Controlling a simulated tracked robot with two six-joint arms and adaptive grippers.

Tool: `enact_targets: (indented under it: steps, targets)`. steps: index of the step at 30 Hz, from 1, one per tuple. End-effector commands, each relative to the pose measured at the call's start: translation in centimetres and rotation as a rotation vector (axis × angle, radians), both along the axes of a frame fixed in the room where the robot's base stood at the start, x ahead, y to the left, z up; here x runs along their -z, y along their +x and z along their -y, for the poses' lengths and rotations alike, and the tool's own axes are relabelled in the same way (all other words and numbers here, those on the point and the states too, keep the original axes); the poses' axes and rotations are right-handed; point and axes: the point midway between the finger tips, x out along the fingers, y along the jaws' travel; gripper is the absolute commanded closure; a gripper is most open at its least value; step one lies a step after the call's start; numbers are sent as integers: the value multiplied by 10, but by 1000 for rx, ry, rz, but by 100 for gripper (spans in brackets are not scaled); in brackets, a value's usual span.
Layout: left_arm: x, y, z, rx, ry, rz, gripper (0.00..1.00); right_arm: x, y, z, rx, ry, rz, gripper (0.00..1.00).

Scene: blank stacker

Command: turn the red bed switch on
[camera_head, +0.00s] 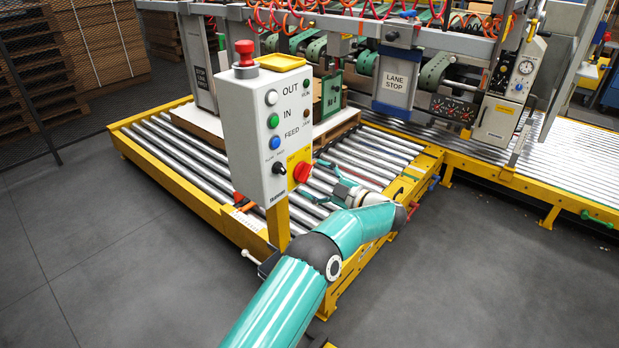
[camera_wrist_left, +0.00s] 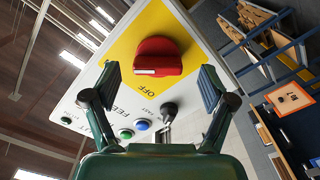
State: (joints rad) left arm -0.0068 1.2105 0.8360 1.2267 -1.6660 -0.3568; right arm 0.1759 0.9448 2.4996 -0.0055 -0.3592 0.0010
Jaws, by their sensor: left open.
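The red rotary switch (camera_head: 302,173) sits on a yellow plate on the side face of the grey control box (camera_head: 252,130). In the left wrist view the red knob (camera_wrist_left: 158,57) shows close up, with a white mark on its handle and the word OFF beside it on the plate. My left gripper (camera_head: 320,182) is in front of that face, close to the knob. In the wrist view its two fingers (camera_wrist_left: 160,74) are spread wide, with the knob between and beyond them; I see no contact. My right gripper is not in view.
The box stands on a yellow post (camera_head: 278,222) and carries a red mushroom button (camera_head: 245,53) and a yellow tray (camera_head: 281,62). A black selector knob (camera_wrist_left: 168,109) is near the red switch. A roller conveyor (camera_head: 185,150) with yellow rails lies behind. Floor at right is clear.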

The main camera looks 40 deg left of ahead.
Motion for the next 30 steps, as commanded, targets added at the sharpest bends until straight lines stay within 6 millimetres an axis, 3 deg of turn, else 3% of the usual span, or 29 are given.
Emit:
enact_targets:
  steps: [6,13,30]
  targets:
    - [1,-3,48,4,0,-1,17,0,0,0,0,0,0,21]
    - [2,-6,81,1,0,-1,17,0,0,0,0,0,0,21]
    - [2,-8,89,-1,-1,-1,17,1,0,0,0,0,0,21]
